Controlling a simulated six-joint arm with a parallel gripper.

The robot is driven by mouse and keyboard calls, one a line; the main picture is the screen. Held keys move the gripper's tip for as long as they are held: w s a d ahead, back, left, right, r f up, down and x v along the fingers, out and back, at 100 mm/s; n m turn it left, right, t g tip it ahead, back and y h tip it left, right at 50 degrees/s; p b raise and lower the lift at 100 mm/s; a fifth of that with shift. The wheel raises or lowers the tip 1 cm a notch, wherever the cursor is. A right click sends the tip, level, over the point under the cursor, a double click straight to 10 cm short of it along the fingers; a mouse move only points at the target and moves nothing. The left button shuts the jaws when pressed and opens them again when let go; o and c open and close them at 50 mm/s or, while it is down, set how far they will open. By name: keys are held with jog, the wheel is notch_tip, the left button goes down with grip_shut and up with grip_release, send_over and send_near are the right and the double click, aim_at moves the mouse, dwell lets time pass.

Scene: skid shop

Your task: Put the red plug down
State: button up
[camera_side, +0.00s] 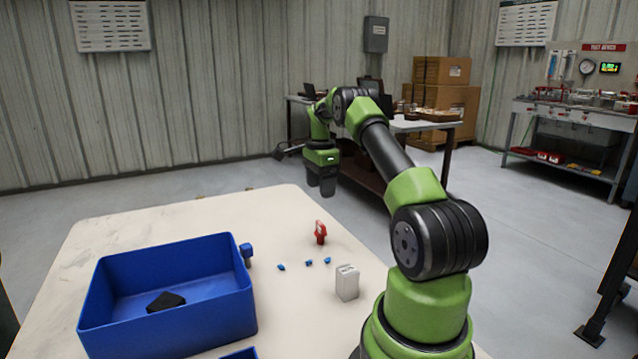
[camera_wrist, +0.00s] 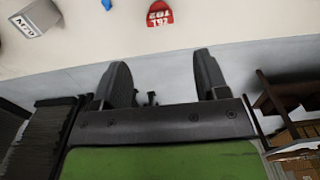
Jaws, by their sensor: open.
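The red plug (camera_side: 320,232) stands upright on the pale table (camera_side: 215,217), near its far right edge, in the side view. In the wrist view, the red plug (camera_wrist: 159,14) shows at the top with white markings on it. My gripper (camera_side: 322,186) is raised in the air beyond the plug and apart from it. In the wrist view, my gripper (camera_wrist: 165,72) has its two dark fingers spread wide with nothing between them.
A blue bin (camera_side: 245,310) with a black piece (camera_side: 165,301) inside stands at the table's left. A blue plug (camera_side: 246,254) is beside it. Several small blue pieces (camera_side: 309,262) and a grey-white block (camera_side: 347,283) lie nearer my base. The table's far left is clear.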

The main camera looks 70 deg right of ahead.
jog(key=w+a+r+n+t, duration=0.2)
jog(key=a+r+n, duration=0.3)
jog(key=a+r, duration=0.4)
jog(key=w+a+r+n+t, duration=0.1)
jog(key=w+a+r+n, duration=0.2)
jog(key=a+r+n, duration=0.55)
jog(key=s+a+n+t+y, duration=0.1)
jog(key=s+a+n+t, duration=0.1)
jog(key=s+a+n, duration=0.2)
jog(key=s+a+n+t+y, duration=0.1)
jog(key=s+a+n, duration=0.4)
jog(key=s+a, duration=0.6)
jog(key=a+f+t, duration=0.1)
jog(key=a, duration=0.5)
jog(key=shift+s+a, duration=0.15)
jog(key=shift+s, duration=0.1)
